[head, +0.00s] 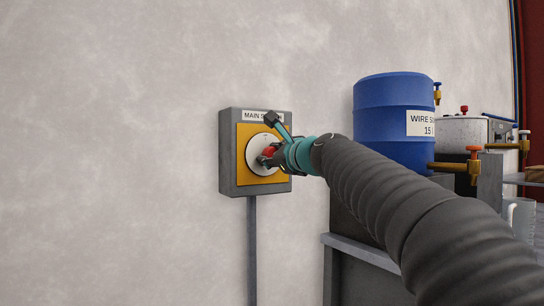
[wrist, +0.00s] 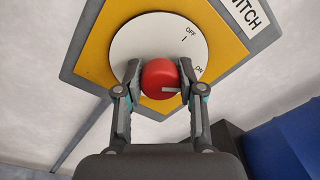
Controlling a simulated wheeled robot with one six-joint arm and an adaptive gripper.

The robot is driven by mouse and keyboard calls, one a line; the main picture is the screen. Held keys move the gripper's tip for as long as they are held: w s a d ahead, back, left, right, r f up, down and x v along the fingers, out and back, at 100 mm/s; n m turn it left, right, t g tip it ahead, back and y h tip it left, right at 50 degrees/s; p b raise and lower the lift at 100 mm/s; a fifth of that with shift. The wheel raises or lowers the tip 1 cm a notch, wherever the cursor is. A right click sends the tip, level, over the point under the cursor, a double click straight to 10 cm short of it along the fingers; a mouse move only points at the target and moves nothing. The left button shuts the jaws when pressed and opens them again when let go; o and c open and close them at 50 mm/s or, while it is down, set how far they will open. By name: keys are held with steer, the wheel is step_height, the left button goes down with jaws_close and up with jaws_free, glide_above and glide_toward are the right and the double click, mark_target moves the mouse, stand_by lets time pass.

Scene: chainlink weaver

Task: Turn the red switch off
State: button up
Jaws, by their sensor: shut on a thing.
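The red switch is a round red knob (wrist: 160,77) on a white dial (wrist: 145,38) with OFF and ON marks. A pale line on the knob points right, nearer ON than OFF. In the head view the knob (head: 269,152) is partly hidden by my gripper (head: 268,156). The dial sits on a yellow plate (head: 247,166) on a grey wall box (head: 227,150), labelled MAIN SWITCH, the label partly covered. In the wrist view my gripper (wrist: 160,74) is shut on the knob, one finger on each side.
A conduit (head: 252,250) runs down from the box. The wall left of the box is clear.

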steer(key=n+b, duration=0.3)
steer(key=n, duration=0.2)
steer(key=shift+f, duration=0.2)
steer(key=n+b, duration=0.3)
steer(key=n, duration=0.3)
steer(key=shift+r+n+y, duration=0.1)
steer(key=shift+n+y, duration=0.2)
steer(key=shift+b, duration=0.3)
steer(key=o, duration=1.2)
steer(key=shift+c, duration=0.2)
steer(key=shift+d, duration=0.1)
steer(key=v, duration=1.2)
